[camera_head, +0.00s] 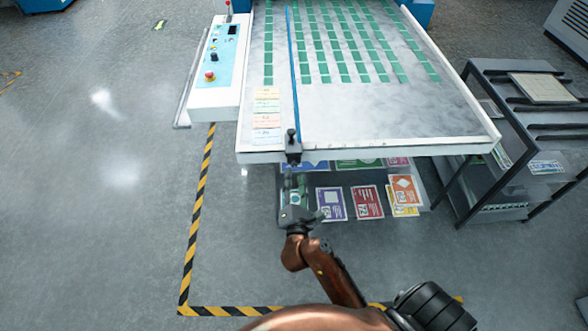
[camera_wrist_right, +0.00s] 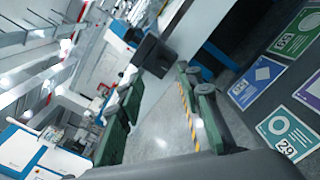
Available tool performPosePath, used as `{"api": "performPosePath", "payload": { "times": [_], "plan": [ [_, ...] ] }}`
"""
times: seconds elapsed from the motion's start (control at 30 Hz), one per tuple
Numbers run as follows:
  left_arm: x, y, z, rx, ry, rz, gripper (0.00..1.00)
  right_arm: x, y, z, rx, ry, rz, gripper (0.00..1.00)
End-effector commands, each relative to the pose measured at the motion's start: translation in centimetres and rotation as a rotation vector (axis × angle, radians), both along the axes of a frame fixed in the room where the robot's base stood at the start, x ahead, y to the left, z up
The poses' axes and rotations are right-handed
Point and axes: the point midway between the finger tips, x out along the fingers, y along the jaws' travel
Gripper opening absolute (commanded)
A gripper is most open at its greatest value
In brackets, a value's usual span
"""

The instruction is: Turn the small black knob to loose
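The small black knob (camera_head: 291,135) stands upright on a black clamp block (camera_head: 293,150) at the front edge of the pale table (camera_head: 380,145), at the near end of a blue bar (camera_head: 294,75). My right gripper (camera_head: 295,188) is just in front of and below the table edge, apart from the knob. In the right wrist view its two green-padded fingers (camera_wrist_right: 163,90) are spread, with bare floor between them. A dark block (camera_wrist_right: 154,55) shows past the fingertips, probably the clamp; I cannot make out the knob clearly there. My left gripper is not in view.
A control panel (camera_head: 216,60) with a red button is at the table's left. A dark rack (camera_head: 500,110) stands at right. The floor (camera_head: 100,190) at left is clear.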

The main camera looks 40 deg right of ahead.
Motion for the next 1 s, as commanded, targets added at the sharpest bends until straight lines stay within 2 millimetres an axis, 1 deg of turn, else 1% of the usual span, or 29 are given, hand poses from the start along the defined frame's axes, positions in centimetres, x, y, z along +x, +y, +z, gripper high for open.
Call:
{"api": "performPosePath", "payload": {
  "times": [0.03,0.1,0.3,0.5,0.67,1.0],
  "plan": [
    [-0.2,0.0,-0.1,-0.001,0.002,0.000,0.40,0.9,-0.5,0.0,-0.003,-0.001,0.001,0.33],
    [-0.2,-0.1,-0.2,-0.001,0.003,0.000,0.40,1.8,-1.1,0.0,-0.004,0.000,0.001,0.33],
    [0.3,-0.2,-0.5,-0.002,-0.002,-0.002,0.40,3.6,-2.3,-0.1,-0.005,0.002,0.001,0.33],
    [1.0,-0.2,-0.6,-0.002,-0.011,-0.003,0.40,4.1,-2.7,-0.1,-0.003,0.002,0.000,0.33],
    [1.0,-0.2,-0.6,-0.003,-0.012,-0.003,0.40,4.1,-2.7,-0.1,-0.004,0.003,0.000,0.33],
    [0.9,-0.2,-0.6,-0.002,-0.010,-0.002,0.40,4.1,-2.7,-0.1,-0.004,0.003,0.000,0.10]
  ]
}}
